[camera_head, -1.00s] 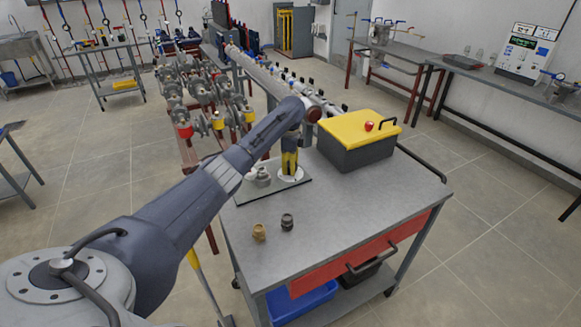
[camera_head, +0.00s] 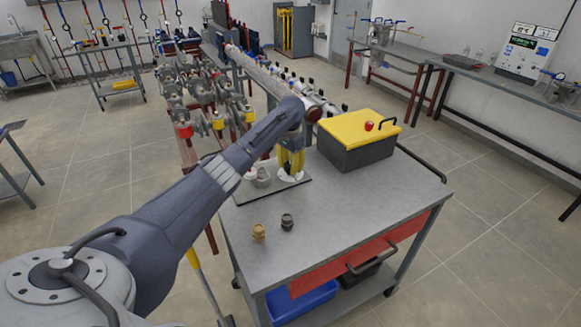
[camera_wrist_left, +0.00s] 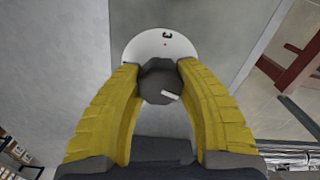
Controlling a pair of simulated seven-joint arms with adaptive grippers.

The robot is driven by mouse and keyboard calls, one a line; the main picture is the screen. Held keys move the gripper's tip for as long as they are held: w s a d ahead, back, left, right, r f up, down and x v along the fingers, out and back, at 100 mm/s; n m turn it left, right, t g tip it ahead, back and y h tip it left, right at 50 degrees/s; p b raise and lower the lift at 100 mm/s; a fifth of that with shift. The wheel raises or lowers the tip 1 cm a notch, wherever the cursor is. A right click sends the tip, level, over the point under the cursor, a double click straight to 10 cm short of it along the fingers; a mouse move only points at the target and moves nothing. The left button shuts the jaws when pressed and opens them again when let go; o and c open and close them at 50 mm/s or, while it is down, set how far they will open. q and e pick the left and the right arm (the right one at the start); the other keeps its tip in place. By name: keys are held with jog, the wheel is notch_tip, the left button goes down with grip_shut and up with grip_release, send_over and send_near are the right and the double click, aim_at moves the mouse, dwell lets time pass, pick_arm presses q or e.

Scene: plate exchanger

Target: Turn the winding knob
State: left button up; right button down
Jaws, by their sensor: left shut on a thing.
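My left gripper (camera_head: 290,170) points down at the dark board (camera_head: 254,193) on the grey cart, its yellow fingers at a white round dial (camera_head: 301,178). In the left wrist view, the two yellow fingers (camera_wrist_left: 157,70) are closed on a dark grey knob (camera_wrist_left: 156,86), one on each side. A white pointer line on the knob points to the lower right. The white dial (camera_wrist_left: 138,46) shows behind it, with a small dark mark and a red dot near its top. The fingers hide part of the dial. My right gripper is not in view.
A grey box with a yellow lid (camera_head: 357,140) stands right of the dial. A grey fitting (camera_head: 262,178) is just left of the gripper. A brass fitting (camera_head: 258,232) and a dark fitting (camera_head: 287,222) stand nearer. The cart's front top (camera_head: 335,222) is clear.

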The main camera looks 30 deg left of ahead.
aim_at(290, 164)
pick_arm(q)
jog(key=shift+f+n, duration=0.1)
jog(key=shift+n, duration=1.4)
jog(key=o, duration=1.3)
notch_tip(290, 164, up, 12)
jog(key=shift+r, duration=0.1)
